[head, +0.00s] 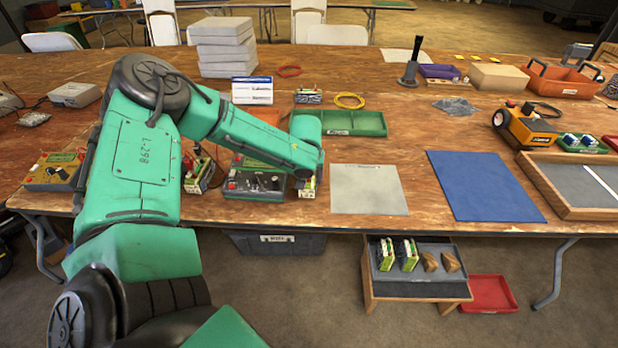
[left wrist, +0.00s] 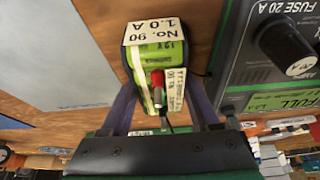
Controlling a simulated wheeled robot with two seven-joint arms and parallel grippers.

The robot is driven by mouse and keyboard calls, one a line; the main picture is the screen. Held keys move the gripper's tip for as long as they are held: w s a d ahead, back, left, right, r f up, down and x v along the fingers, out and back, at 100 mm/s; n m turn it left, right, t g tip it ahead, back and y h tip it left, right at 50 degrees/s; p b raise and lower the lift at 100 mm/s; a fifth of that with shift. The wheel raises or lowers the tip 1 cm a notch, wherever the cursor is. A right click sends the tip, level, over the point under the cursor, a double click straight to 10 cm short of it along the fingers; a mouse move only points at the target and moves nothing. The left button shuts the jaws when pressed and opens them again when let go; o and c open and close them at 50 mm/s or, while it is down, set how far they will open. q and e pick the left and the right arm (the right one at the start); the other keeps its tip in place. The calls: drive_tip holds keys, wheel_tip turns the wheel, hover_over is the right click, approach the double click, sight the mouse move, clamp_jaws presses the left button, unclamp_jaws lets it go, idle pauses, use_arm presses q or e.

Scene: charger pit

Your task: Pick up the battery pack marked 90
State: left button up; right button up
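The battery pack marked 90 (left wrist: 157,62) is green and black with a white "No. 90 1.0 A" label. In the left wrist view it stands between the two fingers of my left gripper (left wrist: 162,98), with a finger along each side. I cannot tell whether both fingers press on it. A red and a black part show on its near face. In the head view the pack (head: 308,187) is by the table's front edge, partly hidden by my left arm, which covers the gripper (head: 304,172). My right gripper is out of view.
A charger unit (head: 255,186) stands just left of the pack, close in the left wrist view (left wrist: 268,55). A grey mat (head: 369,190) lies to the right. A green tray (head: 352,123) is behind. More packs (head: 397,254) stand on a low stand in front.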

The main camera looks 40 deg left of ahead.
use_arm(q)
clamp_jaws()
drive_tip(key=shift+r, duration=0.1)
drive_tip(key=shift+w, duration=0.1)
